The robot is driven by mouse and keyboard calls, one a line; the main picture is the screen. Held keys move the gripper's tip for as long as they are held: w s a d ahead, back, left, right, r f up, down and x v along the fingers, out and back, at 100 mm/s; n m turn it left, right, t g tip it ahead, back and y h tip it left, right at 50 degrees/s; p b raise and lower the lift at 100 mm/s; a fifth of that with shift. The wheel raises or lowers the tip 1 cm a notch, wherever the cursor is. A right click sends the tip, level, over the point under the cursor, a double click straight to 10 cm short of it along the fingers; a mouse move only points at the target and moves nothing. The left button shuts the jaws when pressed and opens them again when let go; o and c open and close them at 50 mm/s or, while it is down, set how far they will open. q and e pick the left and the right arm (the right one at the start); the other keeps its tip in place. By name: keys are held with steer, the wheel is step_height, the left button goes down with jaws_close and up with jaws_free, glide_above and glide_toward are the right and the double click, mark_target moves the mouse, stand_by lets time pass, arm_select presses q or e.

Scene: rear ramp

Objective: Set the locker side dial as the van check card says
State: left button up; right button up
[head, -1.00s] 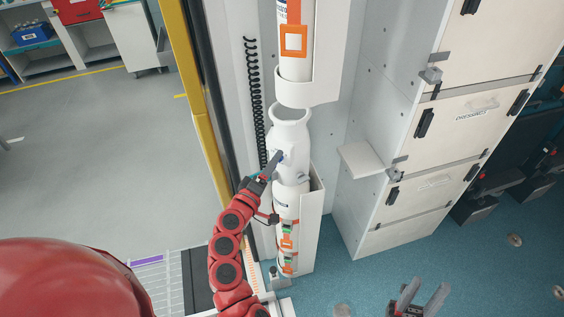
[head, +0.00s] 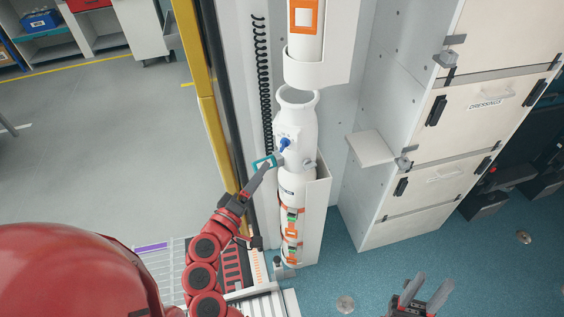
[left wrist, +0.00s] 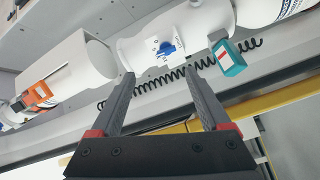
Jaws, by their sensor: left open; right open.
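A blue dial (head: 284,143) on a small white plate sits on the side of a white bottle-shaped cylinder (head: 297,120). My right gripper (head: 430,290) is open and empty at the bottom of the head view. I cannot make out a check card.
A teal piece (left wrist: 230,60) sits close beside the dial. A black coiled cord (head: 262,90) hangs to the left of the cylinder. A small shelf (head: 372,148) juts from the pale drawer cabinet (head: 450,150) at right. Blue floor between them is clear.

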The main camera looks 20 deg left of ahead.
arm_select(q)
steer(key=shift+m+h, duration=0.4)
steer(key=shift+h, duration=0.2)
steer(key=s+p, duration=0.1)
steer(key=s, duration=0.1)
steer(key=s+d+p, duration=0.1)
steer(key=s+p, duration=0.1)
steer(key=s, duration=0.1)
steer(key=shift+s+d+r, duration=0.25)
steer(key=shift+s+d, duration=0.05)
steer(key=shift+d, duration=0.1)
